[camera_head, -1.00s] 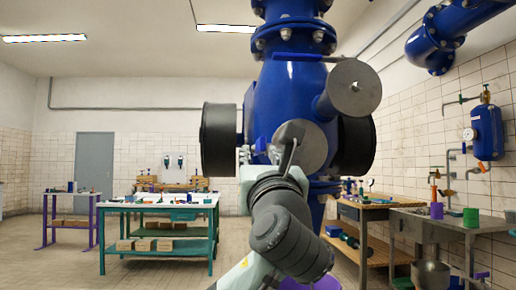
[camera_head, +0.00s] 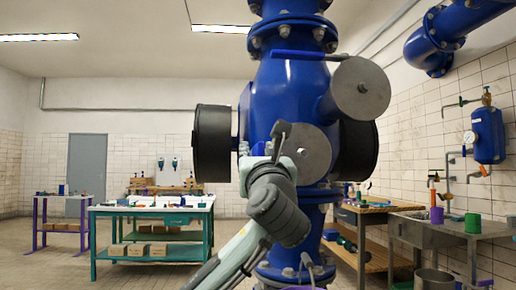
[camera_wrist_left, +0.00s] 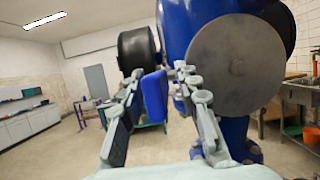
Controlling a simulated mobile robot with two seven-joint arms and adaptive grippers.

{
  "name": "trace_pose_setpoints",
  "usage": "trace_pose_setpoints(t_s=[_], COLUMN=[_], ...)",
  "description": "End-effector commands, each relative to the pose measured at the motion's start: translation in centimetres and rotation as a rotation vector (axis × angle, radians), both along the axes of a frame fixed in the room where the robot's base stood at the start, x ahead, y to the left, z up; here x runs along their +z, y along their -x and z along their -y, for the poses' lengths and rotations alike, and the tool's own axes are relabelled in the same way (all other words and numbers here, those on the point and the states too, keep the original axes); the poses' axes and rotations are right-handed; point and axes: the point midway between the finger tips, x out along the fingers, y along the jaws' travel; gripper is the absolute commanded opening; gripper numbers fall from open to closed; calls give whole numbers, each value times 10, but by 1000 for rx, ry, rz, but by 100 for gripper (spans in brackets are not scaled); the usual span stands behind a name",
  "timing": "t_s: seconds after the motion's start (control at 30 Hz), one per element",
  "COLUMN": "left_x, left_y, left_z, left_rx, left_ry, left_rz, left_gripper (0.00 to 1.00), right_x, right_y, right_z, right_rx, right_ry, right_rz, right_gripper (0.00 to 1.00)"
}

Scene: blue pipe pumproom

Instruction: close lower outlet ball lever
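My left gripper (camera_wrist_left: 160,78) is open in the left wrist view, its two fingers apart. A flat blue piece (camera_wrist_left: 155,97) shows between them, close to the left finger; I cannot tell whether they touch or whether it is a lever. In the head view my left gripper (camera_head: 278,140) is in front of the big blue pipe body (camera_head: 290,90), beside a grey round end plate (camera_head: 308,155). That plate looks large in the left wrist view (camera_wrist_left: 236,65). I cannot identify the lower outlet ball lever for certain. My right gripper is not in view.
A dark round flange (camera_head: 212,143) sticks out left of the blue body, another (camera_head: 358,148) right. A teal bench (camera_head: 150,208) stands back left. Floor at left is open.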

Motion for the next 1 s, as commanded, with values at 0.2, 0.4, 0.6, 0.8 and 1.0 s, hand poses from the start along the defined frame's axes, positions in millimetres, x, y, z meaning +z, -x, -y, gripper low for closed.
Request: trace_pose_setpoints(t_s=[0.2,0.4,0.6,0.8,1.0], left_x=[1,1,1,1,-2], left_y=[-2,-2,-2,-2,-2], left_z=[-1,-1,-1,-1,-1], left_rx=[0,1,0,0,1], left_ry=[0,0,0,0,-1], left_rz=[0,0,0,0,8], left_gripper=[32,16,0,0,0], right_x=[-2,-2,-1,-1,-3], right_y=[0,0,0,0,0], right_z=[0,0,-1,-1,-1], right_rx=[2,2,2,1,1], right_ry=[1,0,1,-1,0], right_rz=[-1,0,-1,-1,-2], right_gripper=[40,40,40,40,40])
